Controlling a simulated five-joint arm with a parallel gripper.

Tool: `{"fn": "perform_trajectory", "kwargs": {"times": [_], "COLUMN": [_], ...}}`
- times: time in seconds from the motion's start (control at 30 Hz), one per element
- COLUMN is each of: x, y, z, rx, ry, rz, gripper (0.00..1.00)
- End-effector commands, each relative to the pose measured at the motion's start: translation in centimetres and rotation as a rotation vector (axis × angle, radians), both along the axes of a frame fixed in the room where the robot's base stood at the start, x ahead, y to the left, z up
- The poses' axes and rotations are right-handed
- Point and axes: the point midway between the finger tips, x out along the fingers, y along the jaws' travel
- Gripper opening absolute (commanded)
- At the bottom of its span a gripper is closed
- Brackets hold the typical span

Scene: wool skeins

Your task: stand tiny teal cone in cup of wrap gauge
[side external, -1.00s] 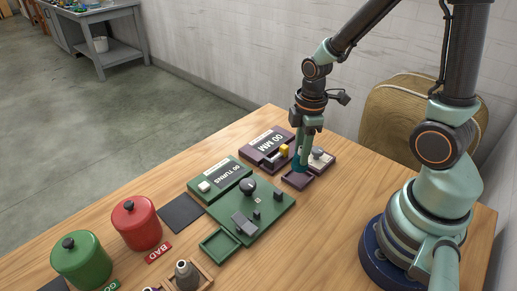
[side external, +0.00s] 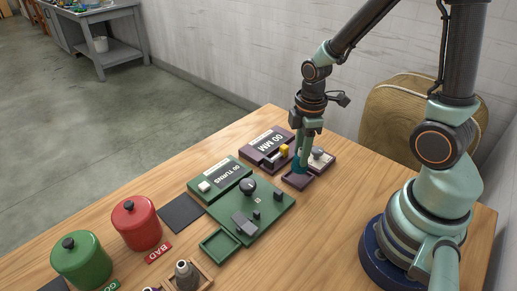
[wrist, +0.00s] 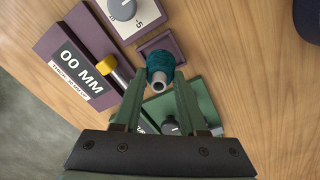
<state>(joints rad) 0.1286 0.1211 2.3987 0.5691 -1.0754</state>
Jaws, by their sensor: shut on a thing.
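The tiny teal cone (wrist: 160,62) is between the fingertips of my gripper (wrist: 160,88) in the wrist view, with its pale hollow core end towards the camera. My gripper (side external: 301,160) is shut on it, above or at the small purple square tray (side external: 297,182) in the side view; whether the cone touches the tray I cannot tell. The purple gauge marked 00 MM (side external: 266,142), with a yellow knob (side external: 284,150), stands just behind and left of the gripper. It also shows in the wrist view (wrist: 84,68). I cannot clearly pick out its cup.
A purple-edged dial box (side external: 321,160) stands close right of the gripper. A green box marked 00 TURNS (side external: 220,180) and a green plate (side external: 262,218) with a dark knob lie nearer the front. Red (side external: 136,222) and green (side external: 80,260) lidded pots stand left. Bare wood lies right of the plate.

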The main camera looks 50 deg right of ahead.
Motion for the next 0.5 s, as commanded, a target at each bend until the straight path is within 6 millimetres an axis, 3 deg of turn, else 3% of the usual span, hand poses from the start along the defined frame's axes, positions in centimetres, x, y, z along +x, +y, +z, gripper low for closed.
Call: {"fn": "perform_trajectory", "kwargs": {"times": [0.5], "x": [-0.02], "y": [0.0], "z": [-0.7], "rx": [0.0], "ry": [0.001], "rz": [0.0], "gripper": [0.0]}}
